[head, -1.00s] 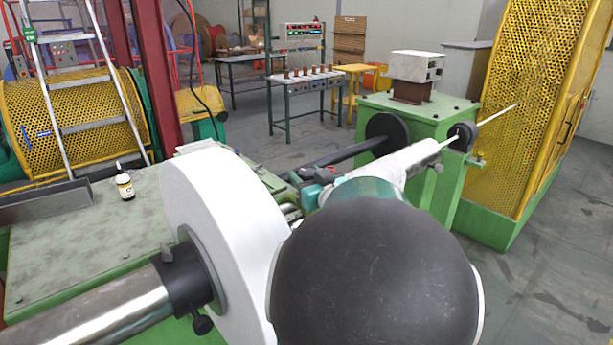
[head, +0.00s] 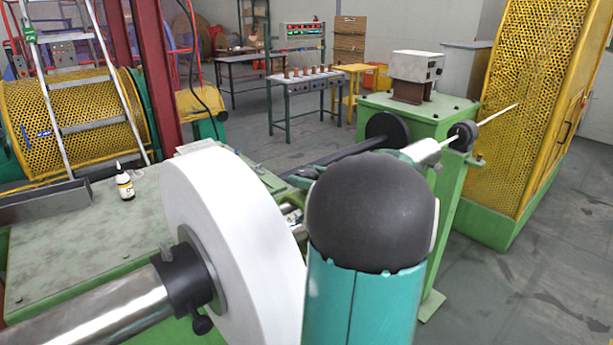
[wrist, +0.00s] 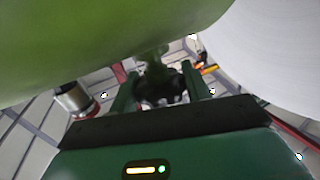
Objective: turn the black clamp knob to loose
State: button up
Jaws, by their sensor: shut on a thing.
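The black clamp knob (wrist: 163,84) shows in the wrist view as a dark, rounded shape under a greenish stem. My gripper (wrist: 160,92) has one green finger on each side of it and is shut on it. The dim picture hides the knob's edges and its turn angle.
A large white roll (head: 210,215) stands close to my arm. A black collar (head: 183,280) with a small black knob (head: 202,325) sits on the steel shaft (head: 90,318) at its near side. A bottle (head: 125,186) stands on the green bench (head: 75,245). Clear floor lies at the right.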

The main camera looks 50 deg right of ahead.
jog(key=shift+n+y, duration=0.5)
jog(key=shift+y, duration=0.3)
jog(key=o, duration=1)
jog(key=shift+w, duration=0.1)
jog(key=v, duration=1.4)
jog(key=shift+r, duration=0.2)
